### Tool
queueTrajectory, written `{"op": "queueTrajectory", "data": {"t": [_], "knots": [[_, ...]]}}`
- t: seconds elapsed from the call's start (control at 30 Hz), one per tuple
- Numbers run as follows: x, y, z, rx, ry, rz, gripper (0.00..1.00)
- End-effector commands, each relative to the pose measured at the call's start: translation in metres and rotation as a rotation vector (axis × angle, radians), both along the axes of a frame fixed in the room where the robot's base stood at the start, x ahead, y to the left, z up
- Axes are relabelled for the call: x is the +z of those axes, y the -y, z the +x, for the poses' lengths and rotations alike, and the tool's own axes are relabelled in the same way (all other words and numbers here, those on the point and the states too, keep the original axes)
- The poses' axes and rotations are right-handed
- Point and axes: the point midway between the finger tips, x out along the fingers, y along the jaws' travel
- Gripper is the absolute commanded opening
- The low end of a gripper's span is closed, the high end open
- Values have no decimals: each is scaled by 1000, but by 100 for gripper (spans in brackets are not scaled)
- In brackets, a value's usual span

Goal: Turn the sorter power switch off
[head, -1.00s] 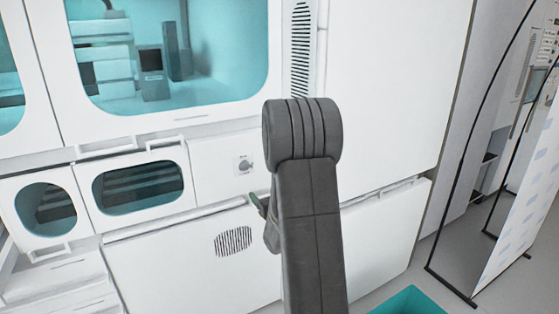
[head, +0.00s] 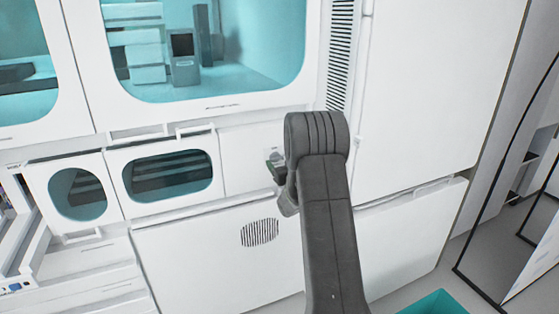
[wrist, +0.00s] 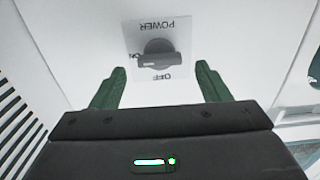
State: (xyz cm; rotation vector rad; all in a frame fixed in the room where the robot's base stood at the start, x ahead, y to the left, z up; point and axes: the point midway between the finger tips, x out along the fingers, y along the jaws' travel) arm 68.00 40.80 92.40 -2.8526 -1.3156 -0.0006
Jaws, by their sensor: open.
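The power switch (wrist: 158,60) is a dark rotary knob on a light label plate in the wrist view. The plate reads POWER, ON and OFF, upside down in this view. The knob's bar lies crosswise, its left end beside the ON mark; the OFF mark is below it. My gripper (wrist: 154,76) is open, with its two green fingers on either side below the knob. I see no contact with the knob. In the head view my gripper (head: 276,172) is in front of the switch panel and largely covers the switch.
The white sorter cabinet (head: 190,255) has a vent and tinted windows around the switch panel. A small door (head: 165,200) sits left of the switch. A tall white panel (head: 435,100) stands to the right. A teal bin (head: 440,303) is on the floor at lower right.

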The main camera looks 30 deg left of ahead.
Motion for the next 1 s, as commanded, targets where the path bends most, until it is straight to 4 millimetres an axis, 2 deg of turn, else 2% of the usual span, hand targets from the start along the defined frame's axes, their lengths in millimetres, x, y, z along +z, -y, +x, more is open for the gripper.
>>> {"op": "queueTrajectory", "data": {"t": [0.2, 0.53, 0.77, 1.0], "knots": [[0, -14, 12, 0, 0, 0, 70], [0, -15, 13, -1, -1, -1, 70], [0, -15, 13, -1, -1, -1, 25], [-2, -15, 13, 0, 11, -10, 25]]}}
